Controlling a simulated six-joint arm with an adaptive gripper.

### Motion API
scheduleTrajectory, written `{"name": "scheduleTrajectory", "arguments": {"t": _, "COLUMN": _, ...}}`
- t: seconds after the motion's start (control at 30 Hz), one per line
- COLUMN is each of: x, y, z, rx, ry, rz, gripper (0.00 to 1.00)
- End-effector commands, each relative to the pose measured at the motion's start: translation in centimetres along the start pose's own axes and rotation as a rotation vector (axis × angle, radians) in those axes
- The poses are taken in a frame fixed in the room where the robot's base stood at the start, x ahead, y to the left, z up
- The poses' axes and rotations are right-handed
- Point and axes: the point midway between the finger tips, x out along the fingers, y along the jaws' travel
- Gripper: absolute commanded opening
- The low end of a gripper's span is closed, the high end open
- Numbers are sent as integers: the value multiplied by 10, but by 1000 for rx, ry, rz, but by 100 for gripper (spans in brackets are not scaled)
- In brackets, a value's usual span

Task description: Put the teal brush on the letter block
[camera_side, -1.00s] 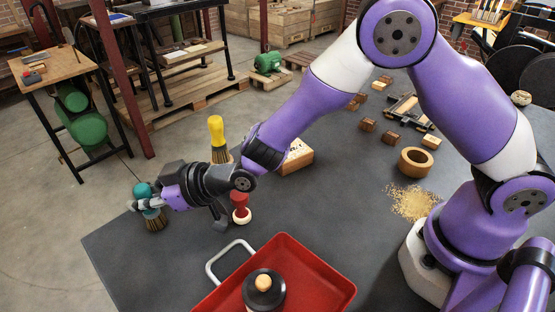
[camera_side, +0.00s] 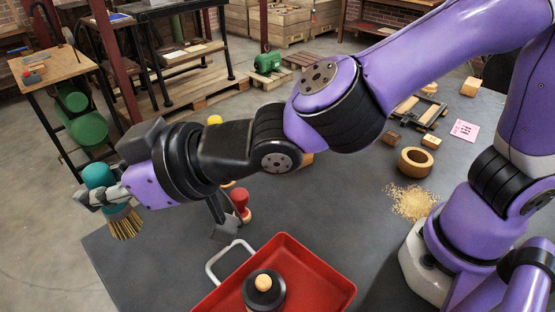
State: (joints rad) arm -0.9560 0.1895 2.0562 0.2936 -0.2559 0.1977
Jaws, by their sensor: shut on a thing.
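The teal brush (camera_side: 98,176) has a rounded teal handle and tan bristles that point down and slightly right. My gripper (camera_side: 106,196) is shut on it near the handle's base, at the left, raised above the far left corner of the dark table. The wooden block (camera_side: 307,159), which seems to be the letter block, is mostly hidden behind my arm. Only a small light-wood part shows, and no letters can be read on it now.
A red tray (camera_side: 318,290) with a black round knobbed thing (camera_side: 264,290) stands at the front. A red stamp (camera_side: 240,200) and a yellow-handled brush (camera_side: 214,119), mostly hidden, are near my arm. A wooden ring (camera_side: 415,161) and grain pile (camera_side: 411,201) lie right.

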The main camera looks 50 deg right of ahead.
Motion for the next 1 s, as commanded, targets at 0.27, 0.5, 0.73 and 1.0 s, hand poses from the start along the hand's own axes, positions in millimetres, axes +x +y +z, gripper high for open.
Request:
{"name": "scheduleTrajectory", "arguments": {"t": 0.27, "x": -25, "y": 0, "z": -62, "rx": 2, "ry": 4, "rz": -1, "gripper": 0}}
{"name": "scheduleTrajectory", "arguments": {"t": 0.5, "x": -31, "y": 28, "z": -74, "rx": 35, "ry": -3, "rz": 88, "gripper": 0}}
{"name": "scheduleTrajectory", "arguments": {"t": 0.73, "x": -36, "y": 88, "z": -67, "rx": 118, "ry": -2, "rz": 290, "gripper": 0}}
{"name": "scheduleTrajectory", "arguments": {"t": 1.0, "x": -79, "y": 202, "z": -47, "rx": 296, "ry": -1, "rz": 719, "gripper": 0}}
